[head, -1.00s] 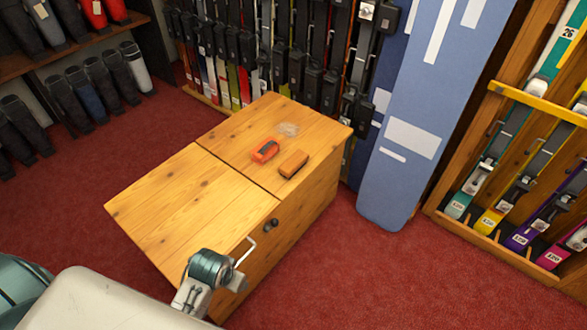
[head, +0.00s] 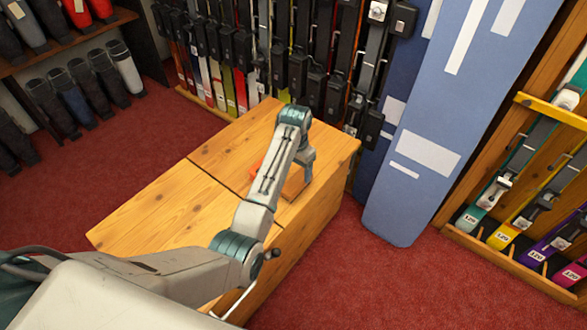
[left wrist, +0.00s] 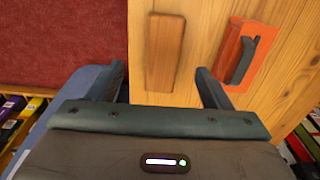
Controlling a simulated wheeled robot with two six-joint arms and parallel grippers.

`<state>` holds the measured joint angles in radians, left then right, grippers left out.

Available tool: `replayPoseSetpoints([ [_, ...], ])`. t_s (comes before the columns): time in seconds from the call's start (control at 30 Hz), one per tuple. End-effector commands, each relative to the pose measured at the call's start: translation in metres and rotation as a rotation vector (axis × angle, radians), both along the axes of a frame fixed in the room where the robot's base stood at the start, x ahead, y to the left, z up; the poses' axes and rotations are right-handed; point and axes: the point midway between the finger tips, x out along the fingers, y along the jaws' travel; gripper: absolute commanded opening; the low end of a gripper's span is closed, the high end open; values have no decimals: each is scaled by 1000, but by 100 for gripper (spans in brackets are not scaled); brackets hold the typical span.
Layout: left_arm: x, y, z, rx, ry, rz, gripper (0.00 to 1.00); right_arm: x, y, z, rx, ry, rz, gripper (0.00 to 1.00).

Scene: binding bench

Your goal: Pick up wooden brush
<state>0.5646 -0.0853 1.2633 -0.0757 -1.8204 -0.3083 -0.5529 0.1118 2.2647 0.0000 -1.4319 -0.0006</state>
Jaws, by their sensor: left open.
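The wooden brush (left wrist: 165,52) is a plain brown block lying on the wooden bench top. In the left wrist view it lies lengthwise between and just beyond my fingers. In the head view the brush (head: 293,188) is mostly hidden behind my left arm. My left gripper (left wrist: 160,78) is open and empty, with one finger on each side of the brush's line; the gap on each side is clear. In the head view my left gripper (head: 306,172) hangs over the far part of the bench. My right gripper is not in view.
An orange tool with a dark handle (left wrist: 247,55) lies on the bench beside the brush, close to one finger. The bench (head: 150,220) is otherwise bare. Ski racks (head: 510,190) and a tall blue panel (head: 420,130) stand behind and to the right.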

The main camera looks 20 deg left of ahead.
Motion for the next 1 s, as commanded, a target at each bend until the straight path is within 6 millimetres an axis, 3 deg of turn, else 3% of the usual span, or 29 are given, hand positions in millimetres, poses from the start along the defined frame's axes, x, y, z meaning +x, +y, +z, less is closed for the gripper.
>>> replayPoseSetpoints([
  [0.13,8,-5,-1,-1,12,-15,73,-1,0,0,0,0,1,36],
  [0.4,8,-5,-41,-1,12,-14,73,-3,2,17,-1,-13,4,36],
  [0.57,8,-4,-52,-1,10,-14,73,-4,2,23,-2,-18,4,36],
  [0.83,8,-4,-91,0,11,-13,73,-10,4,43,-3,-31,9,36],
  [1.0,8,-4,-102,-1,9,-13,73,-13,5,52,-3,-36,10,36],
])
